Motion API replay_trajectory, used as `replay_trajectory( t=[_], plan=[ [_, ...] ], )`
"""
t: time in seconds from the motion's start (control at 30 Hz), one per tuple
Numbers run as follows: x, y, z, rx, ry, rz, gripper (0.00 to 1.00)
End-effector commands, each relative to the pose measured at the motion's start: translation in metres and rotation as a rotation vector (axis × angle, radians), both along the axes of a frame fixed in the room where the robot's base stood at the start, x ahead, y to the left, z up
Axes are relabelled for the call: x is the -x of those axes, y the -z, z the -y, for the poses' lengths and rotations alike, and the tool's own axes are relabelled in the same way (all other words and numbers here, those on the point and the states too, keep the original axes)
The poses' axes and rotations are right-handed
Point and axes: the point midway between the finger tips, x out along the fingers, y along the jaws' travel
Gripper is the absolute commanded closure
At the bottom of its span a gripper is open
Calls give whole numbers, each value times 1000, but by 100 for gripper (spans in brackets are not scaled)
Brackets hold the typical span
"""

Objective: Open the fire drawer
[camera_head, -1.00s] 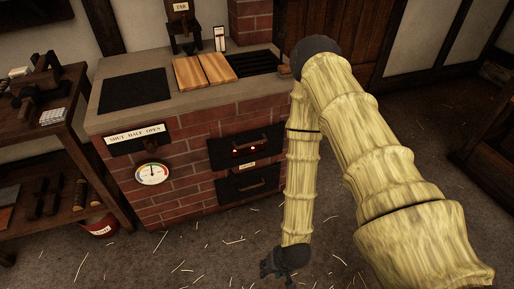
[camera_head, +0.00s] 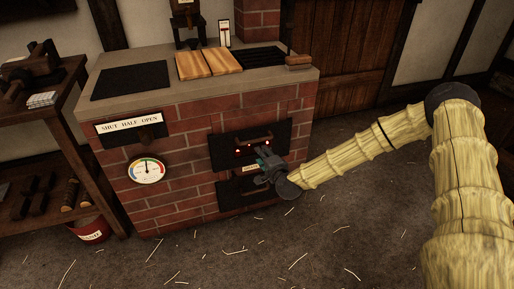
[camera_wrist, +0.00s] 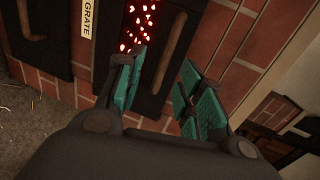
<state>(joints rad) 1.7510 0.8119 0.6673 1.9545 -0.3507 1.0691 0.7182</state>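A dark upper panel (camera_head: 222,152) with glowing red embers is set in the brick stove's front, with a bar handle (camera_head: 256,138) across it. Below it, past a small label, is a second dark panel (camera_head: 232,200) with its own handle, mostly hidden by my gripper. In the wrist view the label (camera_wrist: 88,18) reads GRATE. My gripper (camera_head: 263,160) is in front of the stove, close to the upper panel. In the wrist view my gripper (camera_wrist: 160,78) has its teal fingers apart, and the upper handle (camera_wrist: 172,50) appears between them. Contact cannot be told.
The brick stove (camera_head: 190,196) carries wooden boards (camera_head: 208,63) on top. A sign (camera_head: 130,124) and a gauge (camera_head: 147,171) are on its front. A wooden shelf (camera_head: 70,135) and a red bucket (camera_head: 92,230) stand at left. The straw-strewn floor in front is open.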

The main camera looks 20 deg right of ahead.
Motion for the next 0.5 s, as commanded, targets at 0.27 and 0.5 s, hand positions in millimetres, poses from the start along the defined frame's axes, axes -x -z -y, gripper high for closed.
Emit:
replay_trajectory(
  t=[0.27, 0.5],
  plan=[
    [-21, -6, 15, -26, 35, 35, 63],
    [-56, 2, 13, -25, 34, 35, 63]
  ],
)
